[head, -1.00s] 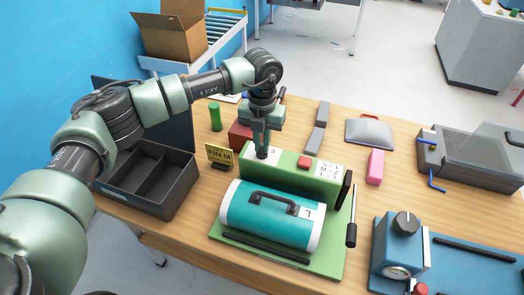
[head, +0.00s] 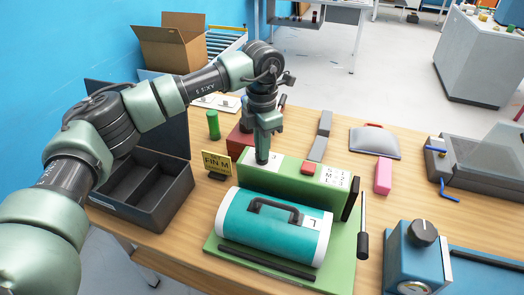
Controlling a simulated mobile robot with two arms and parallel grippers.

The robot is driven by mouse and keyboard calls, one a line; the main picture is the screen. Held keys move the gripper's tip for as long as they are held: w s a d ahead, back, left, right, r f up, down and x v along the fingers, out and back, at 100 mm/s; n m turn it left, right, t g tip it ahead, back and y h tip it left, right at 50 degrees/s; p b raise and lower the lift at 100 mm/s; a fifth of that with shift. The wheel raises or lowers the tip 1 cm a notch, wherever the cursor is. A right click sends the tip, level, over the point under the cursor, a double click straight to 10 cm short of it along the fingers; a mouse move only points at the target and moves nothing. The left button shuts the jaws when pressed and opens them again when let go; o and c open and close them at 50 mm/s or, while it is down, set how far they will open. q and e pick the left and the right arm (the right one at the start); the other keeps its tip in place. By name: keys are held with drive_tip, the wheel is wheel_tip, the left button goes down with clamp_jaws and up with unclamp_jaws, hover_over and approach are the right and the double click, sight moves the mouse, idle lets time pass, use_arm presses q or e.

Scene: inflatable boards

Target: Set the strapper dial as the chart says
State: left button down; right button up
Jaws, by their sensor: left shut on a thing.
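The green strapper (head: 311,190) stands on the table with a teal roll (head: 265,225) marked "L" in front of its housing. My left gripper (head: 262,157) points straight down onto the left end of the housing top. It is shut on the strapper dial, which its fingers almost wholly hide; the dial's setting cannot be read. A white plate with a mark shows beside the fingers. A small white chart (head: 335,177) with letters lies at the right end of the housing top, too small to read fully. My right gripper is out of view.
A red button (head: 308,167) sits between dial and chart. A yellow "FIN M" sign (head: 216,162) and black divided tray (head: 146,190) are left. A black-handled lever (head: 362,240) stands right, then a blue device (head: 417,255). A pink block (head: 383,176) lies behind.

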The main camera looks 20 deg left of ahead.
use_arm(q)
drive_tip(key=shift+m, duration=0.4)
drive_tip(key=c, duration=1.5)
unclamp_jaws()
wheel_tip(320, 180, up, 8)
drive_tip(key=shift+f+b, duration=0.1)
drive_tip(key=shift+b, duration=0.85)
